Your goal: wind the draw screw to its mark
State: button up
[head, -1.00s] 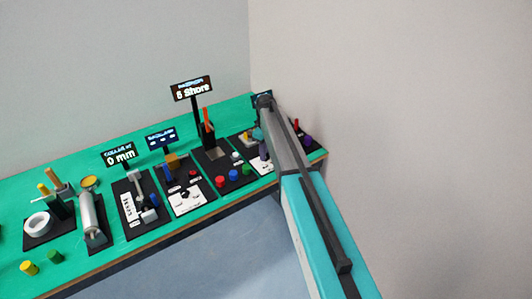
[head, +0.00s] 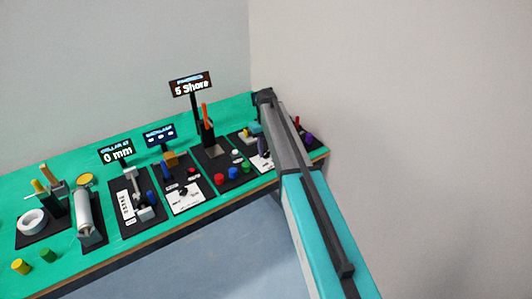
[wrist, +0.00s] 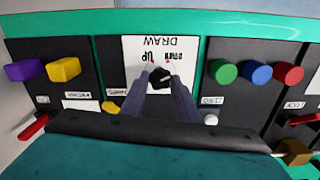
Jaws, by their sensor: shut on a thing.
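The draw screw (wrist: 158,78) is a small black knob on a white plate (wrist: 135,50) marked DRAW and UP, which appears upside down in the wrist view. My gripper (wrist: 160,80) has its two slate-purple fingers on either side of this knob, shut on it. The fingers hide part of the knob. Red print sits on the plate beside it, too small to read surely. In the head view, the white plate (head: 262,162) shows at the far right of the bench, with my arm covering most of that station.
Green (wrist: 223,71), blue (wrist: 257,72) and red (wrist: 288,73) buttons stand right of the plate in the wrist view. Yellow (wrist: 64,69) and purple (wrist: 25,70) knobs stand left.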

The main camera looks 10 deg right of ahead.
aim_at(266, 153)
jog(key=shift+m+b, duration=0.3)
jog(key=shift+m, duration=0.7)
jog(key=o, duration=1)
jog(key=shift+o, duration=0.2)
jog(key=shift+r, duration=0.1)
notch_tip(266, 153, up, 14)
jog(key=b, duration=0.3)
jog(key=shift+f+b, duration=0.2)
jog(key=shift+b, duration=0.2)
